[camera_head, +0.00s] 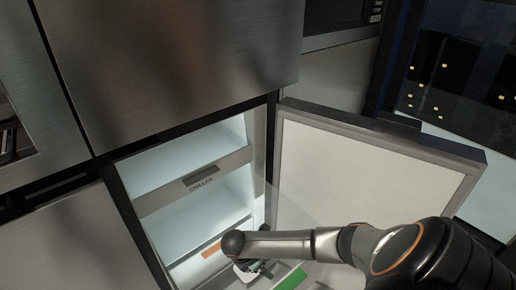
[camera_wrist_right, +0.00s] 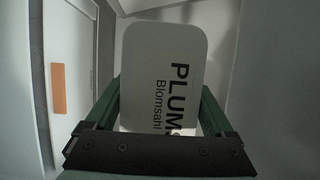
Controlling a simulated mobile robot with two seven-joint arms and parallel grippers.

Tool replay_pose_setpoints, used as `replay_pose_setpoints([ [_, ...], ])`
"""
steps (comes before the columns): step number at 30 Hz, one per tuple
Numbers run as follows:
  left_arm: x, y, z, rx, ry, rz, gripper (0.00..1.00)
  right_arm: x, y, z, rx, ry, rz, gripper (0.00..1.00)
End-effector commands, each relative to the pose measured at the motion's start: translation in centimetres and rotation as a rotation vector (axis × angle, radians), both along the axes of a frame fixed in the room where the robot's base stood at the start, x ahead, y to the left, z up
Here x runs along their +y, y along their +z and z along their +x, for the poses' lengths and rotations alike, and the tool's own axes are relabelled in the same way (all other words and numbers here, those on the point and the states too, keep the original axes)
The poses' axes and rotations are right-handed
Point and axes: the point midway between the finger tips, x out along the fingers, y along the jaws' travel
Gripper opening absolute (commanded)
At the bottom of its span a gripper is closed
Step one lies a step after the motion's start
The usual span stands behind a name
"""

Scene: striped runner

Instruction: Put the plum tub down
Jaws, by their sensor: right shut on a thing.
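The plum tub (camera_wrist_right: 150,50) is a pale, round-cornered tub with "PLUM" and "Blomsahl" in dark print. It fills the middle of the right wrist view, between the green fingers of my right gripper (camera_wrist_right: 160,102), which is shut on it. In the head view my right arm reaches in from the right to the open chiller (camera_head: 194,188). There my right gripper (camera_head: 256,269) is low at the chiller's opening, mostly hidden under my wrist. Only a small white part of what it holds shows. I cannot tell whether the tub touches a surface. My left gripper is not in view.
The chiller's open door (camera_head: 365,175) stands to the right. The lit shelf space above looks empty. Steel cabinet fronts (camera_head: 165,60) surround the opening.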

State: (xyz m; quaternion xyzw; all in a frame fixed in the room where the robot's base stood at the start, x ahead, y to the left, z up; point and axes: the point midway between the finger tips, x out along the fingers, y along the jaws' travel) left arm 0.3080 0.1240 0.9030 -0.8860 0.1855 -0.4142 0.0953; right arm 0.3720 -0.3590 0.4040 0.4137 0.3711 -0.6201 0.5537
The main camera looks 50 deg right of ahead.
Motion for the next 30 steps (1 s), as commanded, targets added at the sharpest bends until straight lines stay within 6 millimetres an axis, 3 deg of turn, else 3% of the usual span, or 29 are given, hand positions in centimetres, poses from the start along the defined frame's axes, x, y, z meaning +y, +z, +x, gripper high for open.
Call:
replay_pose_setpoints([
  [6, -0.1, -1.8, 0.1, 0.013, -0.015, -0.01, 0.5, 0.0, -3.2, 0.1, -0.001, 0.0, -0.001, 0.0],
  [17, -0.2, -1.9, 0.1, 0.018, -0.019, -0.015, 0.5, 0.0, -3.5, 0.1, -0.001, 0.0, 0.0, 0.0],
  [18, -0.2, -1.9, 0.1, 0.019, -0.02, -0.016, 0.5, 0.0, -3.6, 0.0, 0.0, 0.001, 0.0, 0.89],
  [21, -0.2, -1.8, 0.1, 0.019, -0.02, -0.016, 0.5, 0.0, -3.5, 0.0, 0.0, 0.001, 0.0, 1.0],
  [30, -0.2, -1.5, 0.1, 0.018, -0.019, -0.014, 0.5, 0.0, -3.1, 0.0, 0.0, 0.001, 0.0, 1.0],
])
